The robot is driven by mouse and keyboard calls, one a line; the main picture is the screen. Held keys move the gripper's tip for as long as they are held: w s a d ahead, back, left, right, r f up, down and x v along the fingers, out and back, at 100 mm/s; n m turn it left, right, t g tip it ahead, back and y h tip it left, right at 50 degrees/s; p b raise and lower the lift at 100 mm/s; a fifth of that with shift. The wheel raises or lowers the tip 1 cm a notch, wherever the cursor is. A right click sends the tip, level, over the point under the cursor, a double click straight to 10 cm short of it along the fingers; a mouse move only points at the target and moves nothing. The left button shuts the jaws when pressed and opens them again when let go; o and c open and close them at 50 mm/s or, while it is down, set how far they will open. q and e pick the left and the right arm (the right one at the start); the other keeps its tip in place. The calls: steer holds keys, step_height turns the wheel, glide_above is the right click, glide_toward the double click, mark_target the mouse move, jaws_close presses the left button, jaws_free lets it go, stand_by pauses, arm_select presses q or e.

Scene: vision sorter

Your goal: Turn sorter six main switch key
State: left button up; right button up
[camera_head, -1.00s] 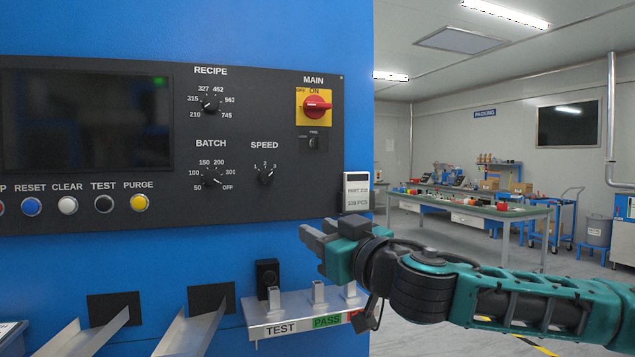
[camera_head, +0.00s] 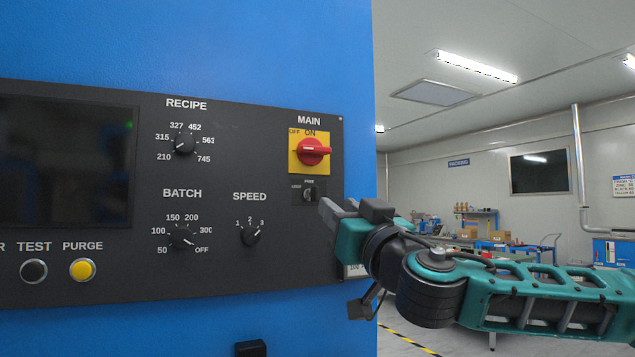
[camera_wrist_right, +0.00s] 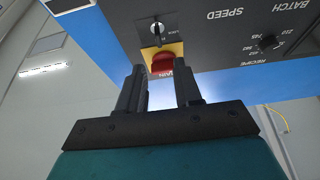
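The small main switch key (camera_head: 309,192) sits on the black panel just below the red MAIN rotary handle (camera_head: 313,151) on its yellow plate. The lettering beside the key seems to read LOCK and FREE. My right gripper (camera_head: 334,208) is close to the panel, just right of and slightly below the key. In the right wrist view, which is upside down, the gripper (camera_wrist_right: 160,78) has its two fingers apart with nothing between them. The key (camera_wrist_right: 157,33) and the red handle (camera_wrist_right: 162,63) show beyond the fingertips. My left gripper is not in view.
The panel (camera_head: 90,285) also carries RECIPE (camera_head: 185,145), BATCH (camera_head: 183,238) and SPEED (camera_head: 251,235) knobs, and black and yellow buttons at lower left. Open room lies to the right.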

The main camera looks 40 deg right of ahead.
mark_target(318, 190)
steer(key=p+x, duration=0.8)
steer(key=shift+w+d+r, duration=0.15)
steer(key=shift+r, duration=0.1)
steer(key=shift+w+p, duration=0.3)
steer(key=shift+w, duration=0.2)
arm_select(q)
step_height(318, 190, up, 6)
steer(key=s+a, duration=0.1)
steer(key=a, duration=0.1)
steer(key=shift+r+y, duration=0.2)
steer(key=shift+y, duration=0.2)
arm_select(e)
steer(key=shift+c, duration=0.3)
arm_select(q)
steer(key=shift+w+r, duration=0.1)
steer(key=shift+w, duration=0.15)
arm_select(e)
jaws_close()
